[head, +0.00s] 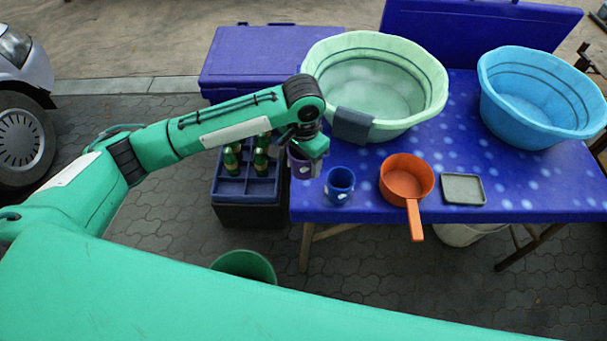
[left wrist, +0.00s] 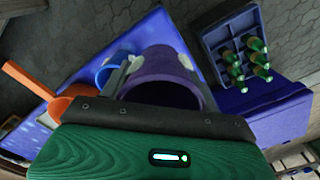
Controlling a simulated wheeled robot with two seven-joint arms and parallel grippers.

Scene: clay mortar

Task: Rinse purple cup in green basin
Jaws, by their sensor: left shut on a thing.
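My left gripper (head: 306,155) is shut on the purple cup (head: 300,169) near the table's front left corner, just left of the blue cup. The gripper partly hides the cup in the head view. In the left wrist view the purple cup (left wrist: 163,67) fills the space ahead of the gripper. It looks about upright; I cannot tell whether it touches the table. The pale green basin (head: 425,88) stands behind it on the table, with cloudy, foamy liquid inside. My right gripper is not in view.
A blue cup (head: 340,186), orange ladle (head: 405,181) and grey tray (head: 463,189) line the front of the blue table (head: 520,185). A dark cloth (head: 352,125) hangs over the green basin's front rim. A blue basin (head: 535,98) stands right. A bottle crate (head: 250,188) sits left of the table.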

